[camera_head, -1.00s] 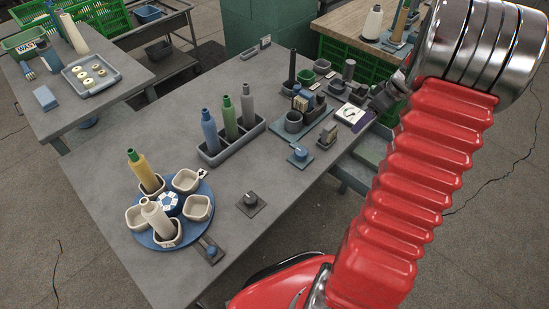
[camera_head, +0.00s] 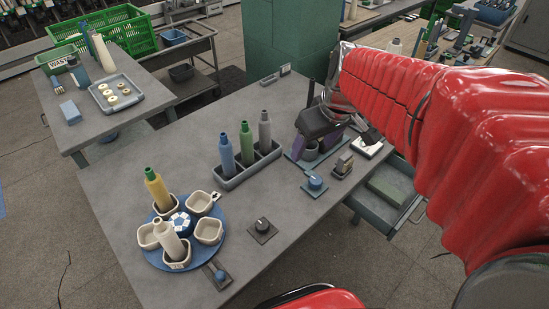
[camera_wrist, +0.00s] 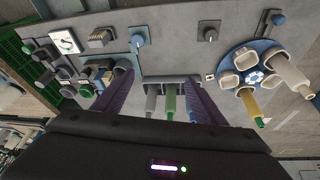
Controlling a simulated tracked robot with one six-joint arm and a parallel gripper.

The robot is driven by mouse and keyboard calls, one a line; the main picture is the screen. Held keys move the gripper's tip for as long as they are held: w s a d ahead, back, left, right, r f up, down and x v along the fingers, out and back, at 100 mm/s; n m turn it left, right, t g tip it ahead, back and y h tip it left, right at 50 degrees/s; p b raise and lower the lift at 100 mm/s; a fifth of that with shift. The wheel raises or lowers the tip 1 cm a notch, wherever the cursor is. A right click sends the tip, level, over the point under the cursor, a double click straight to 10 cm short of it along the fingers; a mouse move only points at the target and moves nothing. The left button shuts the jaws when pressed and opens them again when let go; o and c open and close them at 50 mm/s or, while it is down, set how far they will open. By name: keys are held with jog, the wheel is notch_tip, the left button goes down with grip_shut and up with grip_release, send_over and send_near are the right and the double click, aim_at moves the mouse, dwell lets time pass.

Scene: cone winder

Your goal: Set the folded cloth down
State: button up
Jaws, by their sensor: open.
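My gripper (camera_head: 316,147) is over the far right part of the grey workbench, above the group of small fixtures. In the wrist view its two purple fingers (camera_wrist: 161,80) are spread apart with nothing held between them. A flat green piece (camera_head: 391,191), which may be the folded cloth, lies in the open drawer (camera_head: 383,211) under the bench's right side. A blue block (camera_head: 70,112) lies on the left table. I cannot tell for certain which is the cloth. The gripper touches neither of them.
A grey tray (camera_head: 231,183) holds blue, green and grey bottles. A blue turntable (camera_head: 203,253) with cups and two bottles stands at the front left. A black knob (camera_head: 262,226) and a blue knob (camera_head: 315,183) stand on the bench.

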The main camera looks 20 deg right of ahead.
jog(key=s+a+r+m+t, duration=0.1)
jog(key=s+a, duration=0.9)
jog(key=s, duration=0.1)
jog(key=shift+a+r+m+t, duration=0.25)
jog(key=shift+a+m+t, duration=0.05)
jog(key=shift+a+m, duration=0.1)
jog(key=shift+c, duration=0.6)
